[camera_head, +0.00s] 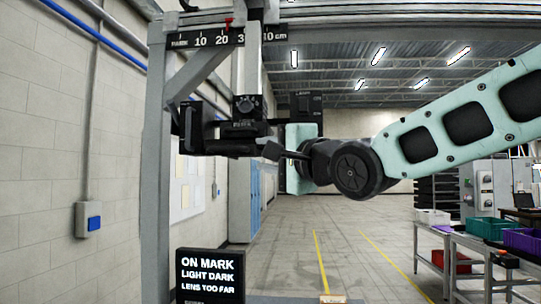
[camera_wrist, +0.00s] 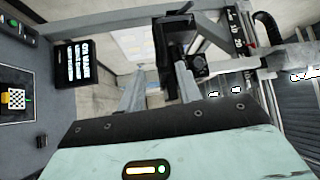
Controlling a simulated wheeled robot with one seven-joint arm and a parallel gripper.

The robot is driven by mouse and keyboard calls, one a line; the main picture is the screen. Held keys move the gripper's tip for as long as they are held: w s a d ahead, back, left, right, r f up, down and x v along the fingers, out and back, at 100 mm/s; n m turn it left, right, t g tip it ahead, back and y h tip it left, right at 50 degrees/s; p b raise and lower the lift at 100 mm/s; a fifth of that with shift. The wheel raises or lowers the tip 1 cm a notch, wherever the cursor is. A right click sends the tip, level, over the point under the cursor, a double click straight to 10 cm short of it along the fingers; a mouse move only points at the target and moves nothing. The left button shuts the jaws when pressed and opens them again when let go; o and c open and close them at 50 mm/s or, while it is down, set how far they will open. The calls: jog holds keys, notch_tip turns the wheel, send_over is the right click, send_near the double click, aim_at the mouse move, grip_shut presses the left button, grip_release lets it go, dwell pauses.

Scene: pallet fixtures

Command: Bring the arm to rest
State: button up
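My arm reaches in from the right of the head view. Its pale green link leads to a dark round joint, and my gripper (camera_head: 272,151) points left, close to a black camera-like device (camera_head: 198,130) on a grey gantry. In the wrist view my gripper (camera_wrist: 159,66) shows two grey fingers spread apart, with no object held between them that I can make out. The black device (camera_wrist: 174,38) is just beyond the fingertips there. Whether a finger touches it cannot be told. In the head view the fingertips are partly lost against the dark parts.
The gantry post (camera_head: 155,190) stands left, with a scale rail (camera_head: 205,40) above. A black sign (camera_head: 210,276) reads "ON MARK, LIGHT DARK, LENS TOO FAR"; it also shows in the wrist view (camera_wrist: 78,64). A workbench (camera_head: 470,245) with bins stands right. The middle floor is clear.

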dwell(0.4)
jog(key=s+d+f+n+g+h+b, duration=0.1)
jog(key=s+d+f+n+g+h, duration=0.15)
jog(key=f, duration=0.65)
jog(key=s+d+f+n+g+h+b, duration=0.1)
jog(key=s+f+n+h+b, duration=0.15)
jog(key=f, duration=0.65)
jog(key=s+d+f+n+g+h+b, duration=0.15)
jog(key=s+f, duration=0.25)
jog(key=f, duration=0.5)
jog(key=s+d+f+n+g+h+b, duration=0.1)
jog(key=s+d+f+n+g+h, duration=0.2)
jog(key=s+d+f, duration=0.4)
jog(key=s+d+f+n+g+h+b, duration=0.1)
jog(key=s+d+f+n+g+h, duration=0.2)
jog(key=s+f, duration=1)
jog(key=s+d+n+g, duration=0.1)
jog(key=d+n+g, duration=0.2)
jog(key=d, duration=0.1)
jog(key=shift+s+d+b, duration=0.15)
jog(key=shift+s+b, duration=0.05)
jog(key=shift+b, duration=0.2)
jog(key=shift+f, duration=0.1)
